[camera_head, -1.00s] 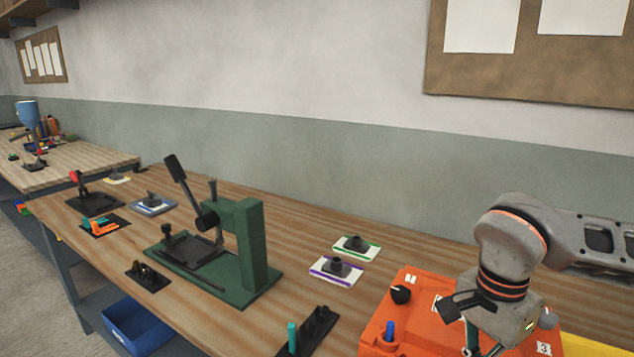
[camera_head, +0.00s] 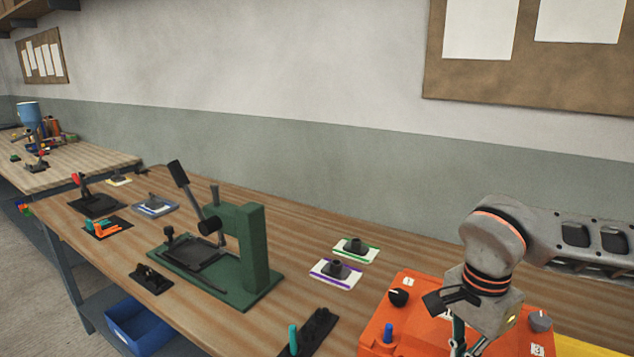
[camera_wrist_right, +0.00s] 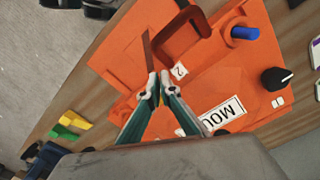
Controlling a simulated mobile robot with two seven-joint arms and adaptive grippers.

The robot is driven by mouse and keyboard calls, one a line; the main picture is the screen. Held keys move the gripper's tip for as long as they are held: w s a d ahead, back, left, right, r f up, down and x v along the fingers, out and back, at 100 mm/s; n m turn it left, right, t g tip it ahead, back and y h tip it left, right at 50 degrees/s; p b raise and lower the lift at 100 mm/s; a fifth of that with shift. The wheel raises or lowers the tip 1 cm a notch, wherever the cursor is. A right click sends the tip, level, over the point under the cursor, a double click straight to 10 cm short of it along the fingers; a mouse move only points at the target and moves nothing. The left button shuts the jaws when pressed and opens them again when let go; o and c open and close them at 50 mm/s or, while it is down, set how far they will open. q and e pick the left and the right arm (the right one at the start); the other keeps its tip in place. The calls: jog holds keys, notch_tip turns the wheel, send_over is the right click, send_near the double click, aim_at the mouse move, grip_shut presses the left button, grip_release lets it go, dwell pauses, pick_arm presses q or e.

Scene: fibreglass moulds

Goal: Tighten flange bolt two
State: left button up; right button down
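The orange mould (camera_head: 425,338) stands on the bench at the lower right of the head view and fills much of the right wrist view (camera_wrist_right: 262,55). A label reading 2 (camera_wrist_right: 180,70) lies just beside my right fingertips. No bolt shows clearly at that label; the fingers may hide it. My right gripper (camera_wrist_right: 158,84) points at the mould with its tips nearly together and nothing clearly between them. In the head view the right gripper (camera_head: 459,342) is partly cut off above the mould. My left gripper is in no view.
A black knob (camera_head: 398,297), a blue peg (camera_head: 388,333) and a grey knob (camera_head: 540,321) stand up from the mould. A dark red bracket (camera_wrist_right: 184,35) is close to my right fingertips.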

jog(key=shift+w+d+r, duration=0.1)
jog(key=shift+w+r, duration=0.05)
jog(key=shift+w, duration=0.15)
jog(key=shift+a, duration=0.3)
jog(key=shift+r+p, duration=0.1)
jog(key=shift+p, duration=0.2)
jog(key=r+p, duration=0.4)
jog(key=r, duration=0.1)
jog(key=shift+s+a+r, duration=0.1)
jog(key=shift+s+r, duration=0.1)
jog(key=shift+r, duration=0.05)
